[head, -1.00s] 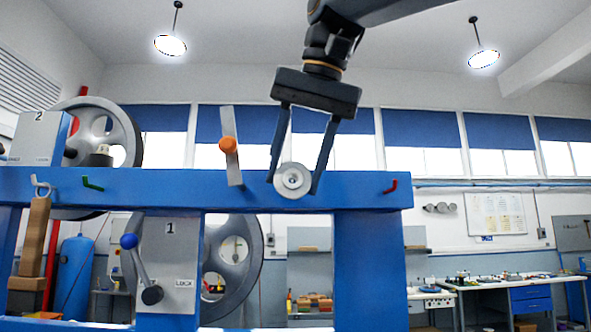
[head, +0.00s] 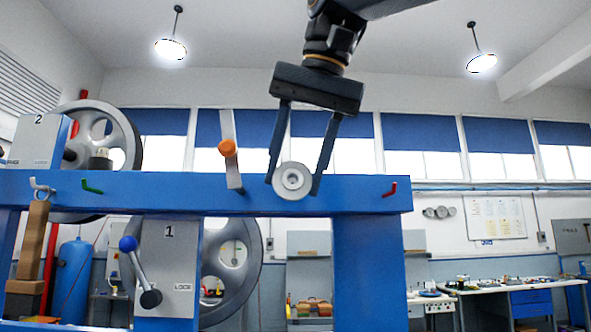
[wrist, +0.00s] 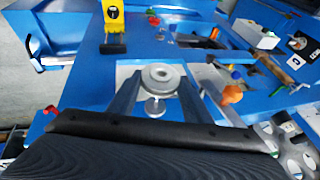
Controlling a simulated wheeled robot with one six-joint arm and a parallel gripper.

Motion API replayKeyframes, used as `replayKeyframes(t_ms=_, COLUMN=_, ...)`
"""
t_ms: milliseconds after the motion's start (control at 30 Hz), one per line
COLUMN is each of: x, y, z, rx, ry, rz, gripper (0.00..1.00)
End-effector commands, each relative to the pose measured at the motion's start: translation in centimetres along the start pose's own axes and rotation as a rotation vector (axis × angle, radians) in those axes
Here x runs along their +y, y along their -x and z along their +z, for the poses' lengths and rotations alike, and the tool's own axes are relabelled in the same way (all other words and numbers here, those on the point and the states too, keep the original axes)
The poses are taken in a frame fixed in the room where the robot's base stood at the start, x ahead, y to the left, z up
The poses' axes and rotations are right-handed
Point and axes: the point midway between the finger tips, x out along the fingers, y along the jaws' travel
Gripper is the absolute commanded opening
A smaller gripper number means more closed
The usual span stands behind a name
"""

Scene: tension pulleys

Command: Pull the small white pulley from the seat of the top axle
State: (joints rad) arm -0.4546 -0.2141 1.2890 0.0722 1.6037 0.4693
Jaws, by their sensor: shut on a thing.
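The small white pulley (head: 292,181) is a pale ring with a hole in its middle, in front of the right part of the blue top beam (head: 352,195). My gripper (head: 293,187) reaches down from above and is shut on the pulley, one finger on each side of its rim. The wrist view shows the pulley (wrist: 163,78) between my fingers, with a small silver disc-ended pin (wrist: 155,107) close by it. I cannot tell whether the pulley still sits around its axle; the axle seat is hidden in the head view.
An upright silver lever with an orange knob (head: 228,147) stands left of my gripper. A red hook (head: 390,189) and a green hook (head: 91,186) stick out from the beam. Large grey wheels (head: 231,262) stand at left and below. Air above the beam at right is clear.

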Motion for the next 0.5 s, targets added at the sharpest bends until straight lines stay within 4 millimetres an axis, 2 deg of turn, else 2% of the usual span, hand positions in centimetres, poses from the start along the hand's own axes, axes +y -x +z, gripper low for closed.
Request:
replayKeyframes(t_ms=233, x=0.0, y=0.2, z=0.4, rx=0.001, ry=0.000, rz=-0.001, gripper=0.21)
replayKeyframes(t_ms=500, x=0.0, y=0.9, z=2.2, rx=0.001, ry=0.002, rz=-0.001, gripper=0.21)
